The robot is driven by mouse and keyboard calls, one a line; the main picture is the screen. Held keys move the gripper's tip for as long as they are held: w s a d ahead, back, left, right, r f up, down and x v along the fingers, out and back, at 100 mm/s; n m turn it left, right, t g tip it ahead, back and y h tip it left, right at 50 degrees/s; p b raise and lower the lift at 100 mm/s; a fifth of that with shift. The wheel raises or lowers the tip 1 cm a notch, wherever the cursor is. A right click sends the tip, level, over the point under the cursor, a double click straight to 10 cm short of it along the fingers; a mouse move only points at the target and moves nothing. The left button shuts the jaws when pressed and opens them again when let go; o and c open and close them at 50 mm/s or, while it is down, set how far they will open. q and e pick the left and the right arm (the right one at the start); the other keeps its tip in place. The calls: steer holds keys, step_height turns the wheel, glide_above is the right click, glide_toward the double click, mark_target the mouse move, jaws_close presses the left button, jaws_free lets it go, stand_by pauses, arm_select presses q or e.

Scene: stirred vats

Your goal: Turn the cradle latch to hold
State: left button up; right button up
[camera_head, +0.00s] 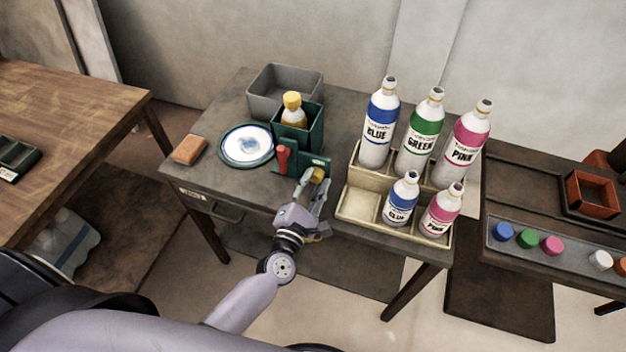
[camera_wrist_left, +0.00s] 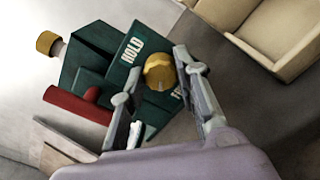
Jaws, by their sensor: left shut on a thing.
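The green cradle (camera_head: 313,130) stands on the dark table and holds a small bottle (camera_head: 293,110) with a yellow cap. A green plate on its front carries the yellow latch knob (camera_head: 319,174); a red handle (camera_head: 283,158) is beside it. My left gripper (camera_head: 312,182) is shut on the knob, with one finger on each side. In the left wrist view, the knob (camera_wrist_left: 160,72) sits between the word HOLD (camera_wrist_left: 132,50) and a second word partly hidden by a finger. Which word the knob points to is unclear. My right gripper is not in view.
A grey bin (camera_head: 285,90) stands behind the cradle. A round plate (camera_head: 247,145) and an orange-brown block (camera_head: 188,149) lie to its left. A cream rack (camera_head: 356,205) with several labelled bottles stands close to the right of my gripper.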

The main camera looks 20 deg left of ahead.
arm_select(q)
steer(key=m+p, duration=0.1)
steer(key=m, duration=0.2)
steer(key=shift+m, duration=0.4)
steer(key=m+p, duration=0.1)
steer(key=m, duration=0.2)
steer(key=shift+m+p, duration=0.3)
steer(key=shift+p, duration=0.05)
steer(key=m+p, duration=0.1)
steer(key=m, duration=0.2)
steer(key=shift+m, duration=0.3)
steer(key=m+p, duration=0.1)
steer(key=m, duration=0.2)
steer(key=shift+m+p, duration=0.3)
steer(key=shift+p, duration=0.05)
steer(key=m+p, duration=0.1)
steer(key=m, duration=0.3)
steer(key=shift+f+m, duration=0.15)
steer(key=shift+m, duration=0.15)
steer(key=m+p, duration=0.1)
steer(key=m, duration=0.3)
steer(key=shift+f+m, duration=0.1)
steer(key=shift+m, duration=0.3)
steer(key=o, duration=1.2)
steer(key=shift+c, duration=0.2)
